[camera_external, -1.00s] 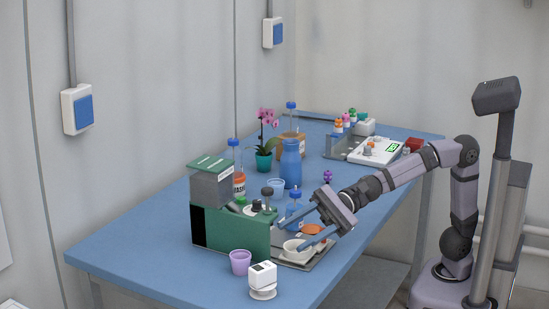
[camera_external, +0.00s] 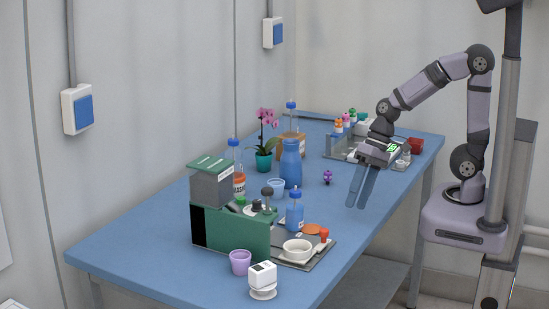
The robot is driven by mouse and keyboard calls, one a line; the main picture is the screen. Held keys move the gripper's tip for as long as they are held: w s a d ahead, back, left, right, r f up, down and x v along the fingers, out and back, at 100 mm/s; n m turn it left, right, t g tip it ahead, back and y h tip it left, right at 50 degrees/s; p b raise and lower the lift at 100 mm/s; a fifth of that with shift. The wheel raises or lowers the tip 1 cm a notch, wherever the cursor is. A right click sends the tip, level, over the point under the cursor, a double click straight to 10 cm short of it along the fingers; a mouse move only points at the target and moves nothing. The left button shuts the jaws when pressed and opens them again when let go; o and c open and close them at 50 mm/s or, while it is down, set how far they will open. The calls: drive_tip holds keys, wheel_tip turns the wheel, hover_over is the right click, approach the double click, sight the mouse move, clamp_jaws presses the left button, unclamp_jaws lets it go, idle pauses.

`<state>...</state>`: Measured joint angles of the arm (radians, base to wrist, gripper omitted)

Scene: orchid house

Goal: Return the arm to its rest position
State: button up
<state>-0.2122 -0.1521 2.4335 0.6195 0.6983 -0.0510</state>
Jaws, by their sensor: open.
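My gripper (camera_external: 361,187) is open and empty, held above the right side of the blue table (camera_external: 140,238) with its fingers pointing down. My arm bends up and back from it to its base at the right. The gripper is apart from the things around it. Behind it, my wrist hides part of the tray with the white device. The white bowl (camera_external: 298,250) sits on the grey tray (camera_external: 322,256) at the table's near side, clear of the gripper.
A green and grey machine (camera_external: 230,232), a purple cup (camera_external: 240,262) and a white device (camera_external: 263,277) stand near the front. A blue bottle (camera_external: 291,165) and a pink orchid (camera_external: 265,140) stand farther back. A small purple flower (camera_external: 327,177) is left of my gripper. Open table lies at the left.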

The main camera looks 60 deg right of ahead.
drive_tip(key=s+d+r+n+g+h+p, duration=0.1)
drive_tip(key=s+d+h+p, duration=0.1)
drive_tip(key=d, duration=0.5)
drive_tip(key=s+d+r+n+h+p, duration=0.1)
drive_tip(key=s+d+h+p, duration=0.1)
drive_tip(key=d, duration=0.6)
drive_tip(key=s+p, duration=0.1)
drive_tip(key=p, duration=0.1)
drive_tip(key=shift+s+d+r+g+h+p, duration=0.3)
drive_tip(key=shift+s+r+g+h+p, duration=0.05)
drive_tip(key=shift+r+g+h, duration=0.05)
